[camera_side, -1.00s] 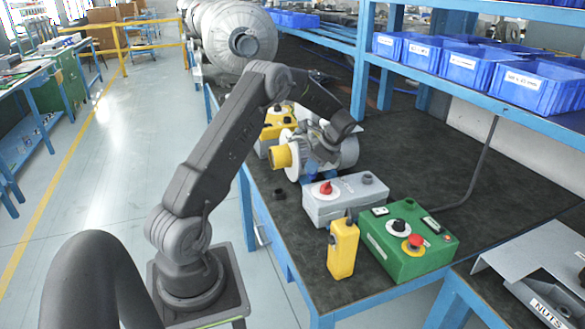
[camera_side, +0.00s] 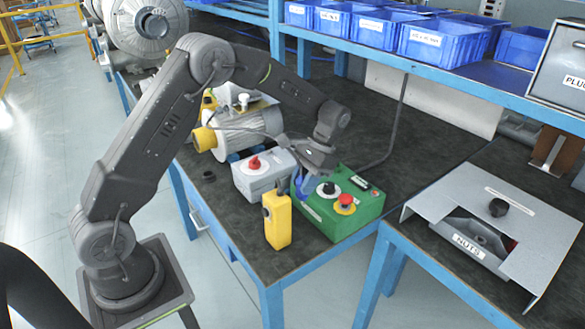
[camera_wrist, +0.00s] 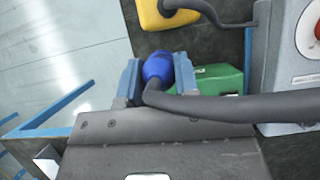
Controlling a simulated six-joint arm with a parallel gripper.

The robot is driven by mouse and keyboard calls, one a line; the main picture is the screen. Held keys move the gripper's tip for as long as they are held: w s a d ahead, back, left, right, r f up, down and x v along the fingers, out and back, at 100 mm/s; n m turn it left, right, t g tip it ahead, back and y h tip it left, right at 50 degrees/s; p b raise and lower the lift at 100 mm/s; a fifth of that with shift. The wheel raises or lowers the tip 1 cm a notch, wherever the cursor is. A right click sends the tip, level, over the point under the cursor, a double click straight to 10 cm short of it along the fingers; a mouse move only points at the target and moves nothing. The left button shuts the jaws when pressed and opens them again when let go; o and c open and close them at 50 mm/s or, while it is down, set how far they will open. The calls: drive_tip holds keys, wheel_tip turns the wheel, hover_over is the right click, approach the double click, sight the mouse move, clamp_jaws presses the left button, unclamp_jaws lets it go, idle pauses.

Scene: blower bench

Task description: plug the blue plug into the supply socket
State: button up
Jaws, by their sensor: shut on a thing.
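My gripper (camera_side: 304,176) is shut on the blue plug (camera_wrist: 158,66), which sits between the two blue fingers in the wrist view. A thick dark cable leads from the plug to the right, across the front of the gripper. In the side view the gripper hangs above the left end of the green control box (camera_side: 338,215). The box also shows just beyond the fingers in the wrist view (camera_wrist: 215,78). The plug is mostly hidden in the side view. I cannot make out which part is the supply socket.
A grey box (camera_side: 262,180) with a red knob and the blower motor (camera_side: 240,133) stand to the left. Bench behind the green box is clear.

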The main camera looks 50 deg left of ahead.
drive_tip(key=shift+s+d+r, duration=0.1)
drive_tip(key=shift+s+d, duration=0.05)
drive_tip(key=shift+d, duration=0.55)
drive_tip(key=shift+w+a+n+h, duration=0.2)
drive_tip(key=shift+w+n+h, duration=0.1)
drive_tip(key=shift+n, duration=0.3)
drive_tip(key=w+a+r+n+t+h, duration=0.1)
drive_tip(key=w+a+n+t, duration=0.4)
drive_tip(key=a+n, duration=0.7)
drive_tip(key=w+a+r+n+t+h, duration=0.1)
drive_tip(key=w+a+r+n+t, duration=0.2)
drive_tip(key=a+n, duration=0.9)
drive_tip(key=w+n+t, duration=0.3)
drive_tip(key=w+n, duration=0.2)
drive_tip(key=shift+a+r+h, duration=0.25)
drive_tip(key=shift+a+h, duration=0.05)
drive_tip(key=shift+h, duration=0.1)
drive_tip(key=shift+w+f, duration=0.1)
drive_tip(key=shift+f, duration=2.35)
drive_tip(key=shift+f+m, duration=0.3)
drive_tip(key=shift+f, duration=1.05)
